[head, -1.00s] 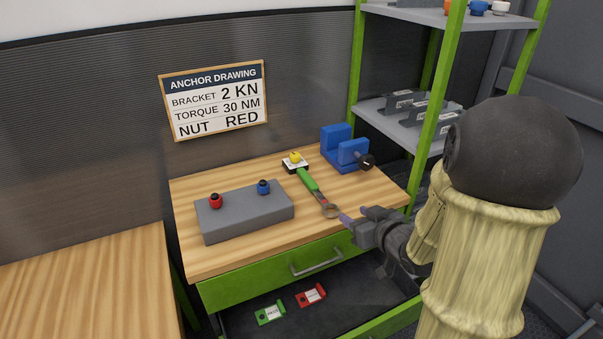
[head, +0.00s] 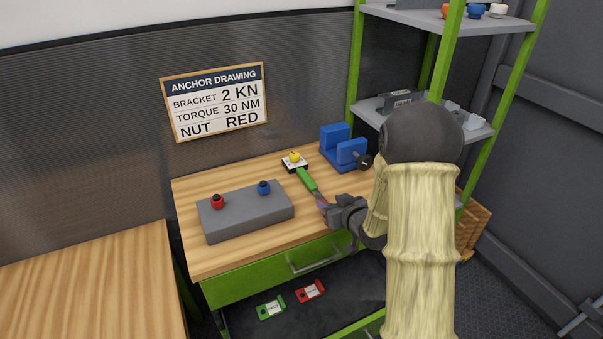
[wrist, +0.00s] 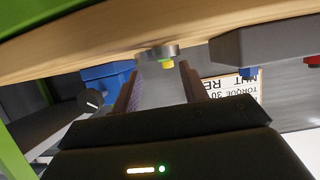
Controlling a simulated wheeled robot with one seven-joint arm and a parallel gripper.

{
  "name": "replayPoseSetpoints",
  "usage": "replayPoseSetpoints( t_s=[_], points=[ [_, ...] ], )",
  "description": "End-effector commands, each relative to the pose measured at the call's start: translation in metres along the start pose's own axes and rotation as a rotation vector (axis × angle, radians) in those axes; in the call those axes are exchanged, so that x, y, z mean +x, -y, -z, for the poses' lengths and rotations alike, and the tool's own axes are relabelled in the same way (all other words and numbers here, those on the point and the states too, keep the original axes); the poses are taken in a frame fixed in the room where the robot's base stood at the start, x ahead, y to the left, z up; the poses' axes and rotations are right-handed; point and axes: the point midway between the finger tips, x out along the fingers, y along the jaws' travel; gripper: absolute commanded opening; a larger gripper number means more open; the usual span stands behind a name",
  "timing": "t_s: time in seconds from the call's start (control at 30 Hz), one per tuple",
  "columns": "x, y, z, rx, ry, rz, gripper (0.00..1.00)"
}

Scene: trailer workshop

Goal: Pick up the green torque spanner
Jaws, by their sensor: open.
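The green torque spanner (head: 307,180) lies on the wooden bench top. Its green handle points to the back left, and its grey ring end is hidden behind my gripper in the head view. My gripper (head: 325,206) is at the bench's front edge, by the spanner's near end. In the wrist view, my gripper's two fingers (wrist: 160,82) are apart with nothing held between them. A grey rounded end, seemingly the spanner's (wrist: 154,52), shows just beyond the fingertips; whether they touch it I cannot tell.
A grey block (head: 245,217) with a red nut (head: 217,202) and a blue nut (head: 264,188) stands left of the spanner. A blue vise (head: 342,150) is at the back right. The open drawer below holds green (head: 271,307) and red (head: 310,291) tags.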

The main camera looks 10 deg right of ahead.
Motion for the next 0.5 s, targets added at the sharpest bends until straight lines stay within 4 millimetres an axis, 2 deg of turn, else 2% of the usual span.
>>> replayPoseSetpoints(
  t_s=[0.33,0.5],
  points=[
    [0.003,0.001,0.000,0.000,0.000,0.001,0.44],
    [0.024,0.004,0.000,-0.002,-0.001,0.003,0.44]
  ],
)
